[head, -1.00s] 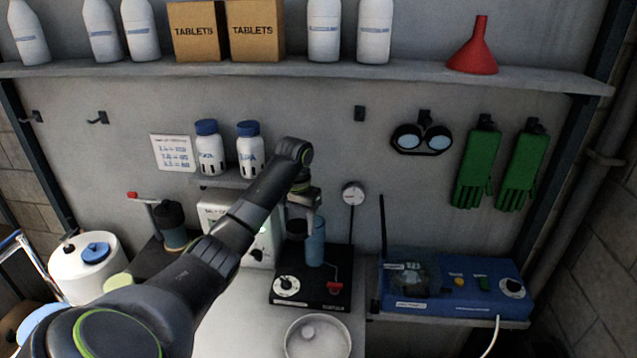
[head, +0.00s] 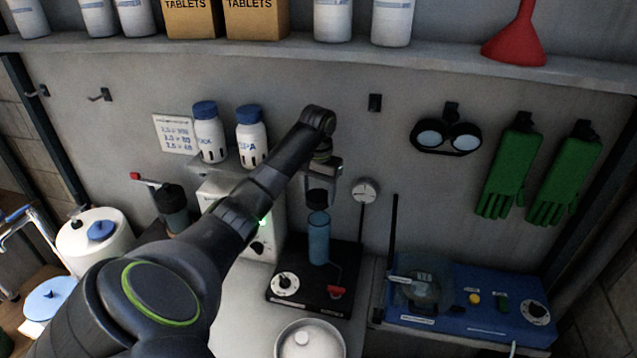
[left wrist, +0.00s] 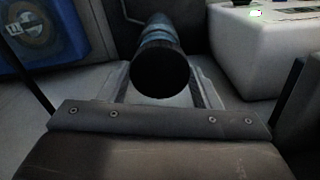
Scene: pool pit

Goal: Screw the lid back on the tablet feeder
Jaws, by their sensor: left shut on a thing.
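The tablet feeder appears to be the clear blue tube (head: 318,240) standing upright on a black base (head: 300,288) with a white dial and a red tap. My left gripper (head: 321,178) is above the tube and shut on the dark round lid (head: 316,198). The lid is over the tube's top, close to its rim; I cannot tell whether they touch. In the left wrist view the lid (left wrist: 160,75) sits between the fingers, with the blue tube (left wrist: 157,25) beyond it, partly hidden by the lid. My right gripper is not in view.
A blue device (head: 470,300) stands to the right and a white box (head: 262,238) behind left. A white bowl (head: 310,340) is in front. Two blue-capped bottles (head: 252,137) stand on a small ledge. A black tester with a red-tipped arm (head: 173,207) is farther left.

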